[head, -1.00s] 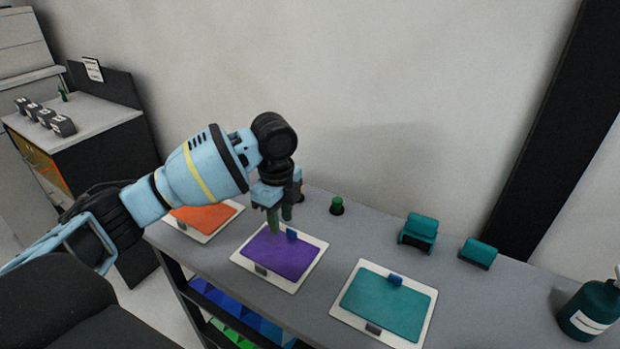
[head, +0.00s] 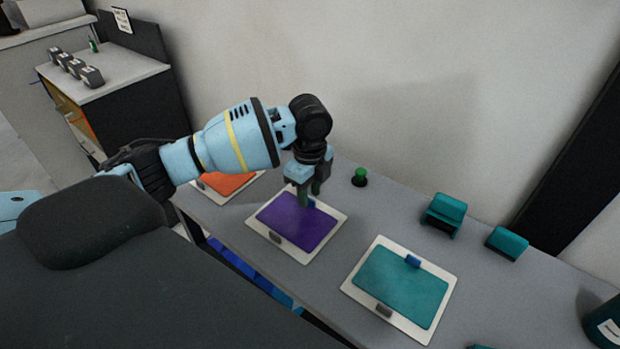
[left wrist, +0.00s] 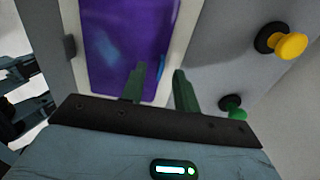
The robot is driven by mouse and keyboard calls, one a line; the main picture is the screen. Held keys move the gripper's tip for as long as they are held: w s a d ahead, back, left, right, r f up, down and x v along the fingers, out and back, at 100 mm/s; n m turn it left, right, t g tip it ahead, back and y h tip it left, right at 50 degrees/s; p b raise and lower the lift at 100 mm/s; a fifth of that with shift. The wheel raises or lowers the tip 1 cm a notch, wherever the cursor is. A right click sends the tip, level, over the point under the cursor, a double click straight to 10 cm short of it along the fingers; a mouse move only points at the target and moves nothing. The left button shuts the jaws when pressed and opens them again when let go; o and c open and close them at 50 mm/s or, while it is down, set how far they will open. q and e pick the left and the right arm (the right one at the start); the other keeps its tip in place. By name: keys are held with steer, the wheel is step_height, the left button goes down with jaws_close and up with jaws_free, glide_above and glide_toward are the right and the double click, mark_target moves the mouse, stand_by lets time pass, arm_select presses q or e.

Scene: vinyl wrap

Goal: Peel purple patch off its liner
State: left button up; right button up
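The purple patch (head: 297,222) lies flat on its white liner (head: 274,243) on the grey bench. A small blue tab (head: 311,203) stands at the patch's far edge. My left gripper (head: 309,195) points down at that far edge, with its green fingers close by the tab. In the left wrist view, the left gripper's fingers (left wrist: 160,82) are apart. One finger is over the purple patch (left wrist: 125,45) and the other is beyond the liner's white border (left wrist: 178,50). My right gripper is not in view.
A teal patch (head: 401,285) on a white liner lies to the right, and an orange patch (head: 228,184) lies behind my left arm. Teal blocks (head: 444,212) and a green knob (head: 361,175) stand at the back. A yellow knob (left wrist: 291,46) shows in the left wrist view.

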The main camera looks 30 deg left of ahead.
arm_select(q)
steer(key=shift+f, duration=0.9)
